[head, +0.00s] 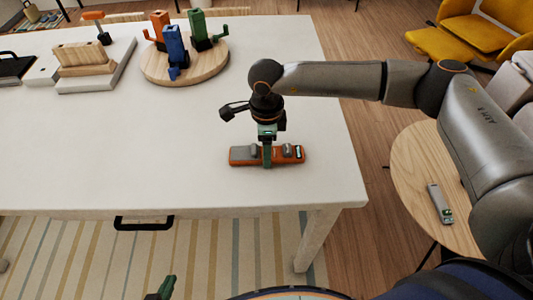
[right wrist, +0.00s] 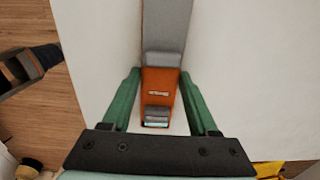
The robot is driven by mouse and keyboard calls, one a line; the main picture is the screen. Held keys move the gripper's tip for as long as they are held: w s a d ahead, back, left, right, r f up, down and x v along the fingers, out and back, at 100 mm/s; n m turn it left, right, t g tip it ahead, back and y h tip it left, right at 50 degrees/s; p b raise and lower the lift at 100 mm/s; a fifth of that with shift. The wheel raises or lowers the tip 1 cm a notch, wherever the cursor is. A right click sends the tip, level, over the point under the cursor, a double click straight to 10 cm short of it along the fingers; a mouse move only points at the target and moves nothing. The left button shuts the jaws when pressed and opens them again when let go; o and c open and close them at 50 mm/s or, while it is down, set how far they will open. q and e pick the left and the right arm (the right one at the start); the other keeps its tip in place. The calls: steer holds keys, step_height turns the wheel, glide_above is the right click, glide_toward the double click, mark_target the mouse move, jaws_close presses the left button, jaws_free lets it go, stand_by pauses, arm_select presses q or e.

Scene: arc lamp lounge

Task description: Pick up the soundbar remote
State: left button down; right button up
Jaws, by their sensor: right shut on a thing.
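A long orange and grey device (head: 240,155) lies lengthwise left to right at the white table's front right part. My right gripper (head: 267,160) points down and is shut on the device across its middle. In the right wrist view the device (right wrist: 160,85) runs between the two green fingers. I cannot tell whether it touches the table. A slim grey remote-like thing (head: 438,200) lies on the round side table. No readable label shows which one is the soundbar remote. My left gripper (head: 161,290) shows only as green tips at the bottom edge; its opening is unclear.
The white table (head: 190,130) is clear around the device. A round wooden board (head: 155,77) with orange, blue and green mug-like things stands behind. A tray (head: 80,85) with wooden blocks is at the back left. The round side table (head: 410,165) stands right, under my right arm.

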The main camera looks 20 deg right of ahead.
jaws_close()
